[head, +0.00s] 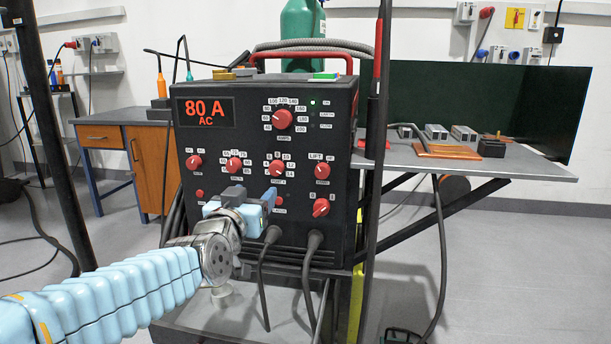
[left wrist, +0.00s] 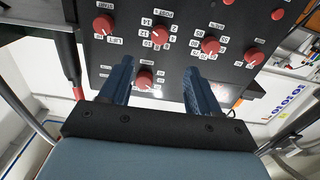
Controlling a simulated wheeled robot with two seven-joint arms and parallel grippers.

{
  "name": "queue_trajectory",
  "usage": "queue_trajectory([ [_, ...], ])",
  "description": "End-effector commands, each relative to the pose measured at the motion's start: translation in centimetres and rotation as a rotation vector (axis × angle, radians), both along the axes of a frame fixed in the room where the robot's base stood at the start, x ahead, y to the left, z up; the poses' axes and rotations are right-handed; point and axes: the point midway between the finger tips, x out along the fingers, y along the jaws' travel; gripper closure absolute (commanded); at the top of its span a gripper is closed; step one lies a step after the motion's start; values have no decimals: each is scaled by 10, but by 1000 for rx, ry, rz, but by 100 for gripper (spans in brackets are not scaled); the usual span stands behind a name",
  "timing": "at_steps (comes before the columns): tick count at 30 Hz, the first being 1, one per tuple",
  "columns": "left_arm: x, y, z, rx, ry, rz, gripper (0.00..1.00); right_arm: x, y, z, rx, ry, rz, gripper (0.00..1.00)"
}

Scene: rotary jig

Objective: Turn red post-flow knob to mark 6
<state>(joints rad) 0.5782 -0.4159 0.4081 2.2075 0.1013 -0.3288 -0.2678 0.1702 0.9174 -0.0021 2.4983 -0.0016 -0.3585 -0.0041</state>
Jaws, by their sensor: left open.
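The red post-flow knob (head: 277,167) is in the middle knob row of the black welding machine (head: 325,230), with number marks around it. It also shows upside down in the left wrist view (left wrist: 157,36); I cannot read where its pointer stands. My left gripper (head: 270,197) is open in front of the panel, just below this knob in the head view. In the left wrist view its two dark fingers (left wrist: 159,68) are apart with nothing held. The red amps knob (left wrist: 145,79) shows between the fingers. My right gripper is not in view.
Other red knobs flank it: one at left (head: 234,165) and the lift knob at right (head: 322,170). Another knob (head: 321,207) is lower right. Two black cables (head: 312,240) leave the panel bottom. A dark upright pole (head: 375,170) stands just right of the machine.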

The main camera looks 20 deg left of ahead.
Motion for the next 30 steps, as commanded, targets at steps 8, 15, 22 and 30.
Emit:
queue_trajectory([
  [8, 37, 10, 1, 9, 7, 0, 38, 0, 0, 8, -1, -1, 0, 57],
  [15, 92, 23, 2, 5, 4, -1, 38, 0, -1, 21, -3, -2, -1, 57],
  [22, 125, 30, 2, 7, 2, -2, 38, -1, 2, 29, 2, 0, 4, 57],
  [30, 133, 32, 1, 10, 1, 0, 38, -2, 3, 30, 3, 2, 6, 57],
])
